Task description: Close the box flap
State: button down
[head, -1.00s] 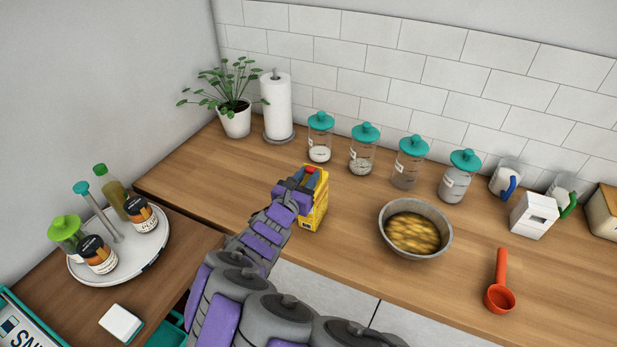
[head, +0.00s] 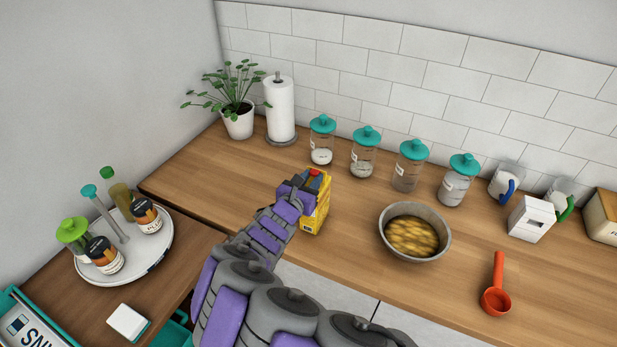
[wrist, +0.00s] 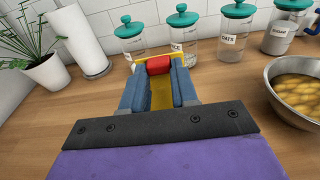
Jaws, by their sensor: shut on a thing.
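The yellow box (head: 316,212) stands upright on the wooden counter near its front edge. My gripper (head: 313,176) is at the top of the box, and my arm covers the box's left side. In the wrist view the two blue fingers of my gripper (wrist: 159,84) sit on either side of a yellow strip of the box (wrist: 161,96). A red piece (wrist: 158,65) shows between the fingertips. My gripper is shut on the box's top part. I cannot tell how far the flap is folded, as the fingers hide much of it.
A grey bowl (head: 385,232) of yellow food stands right of the box. Several teal-lidded jars (head: 362,160) line the back by the tiled wall. A paper towel roll (head: 280,110) and a potted plant (head: 238,124) stand at the back left. A red scoop (head: 496,300) lies at the right.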

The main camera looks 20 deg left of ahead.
jog(key=p, duration=0.1)
jog(key=r+g+p, duration=0.1)
jog(key=p, duration=0.1)
jog(key=shift+w+d+r+p, duration=0.15)
jog(key=shift+w+d+p, duration=0.15)
jog(key=shift+g, duration=0.3)
jog(key=shift+a+f, duration=0.25)
jog(key=shift+f, duration=0.15)
jog(key=shift+d, duration=0.1)
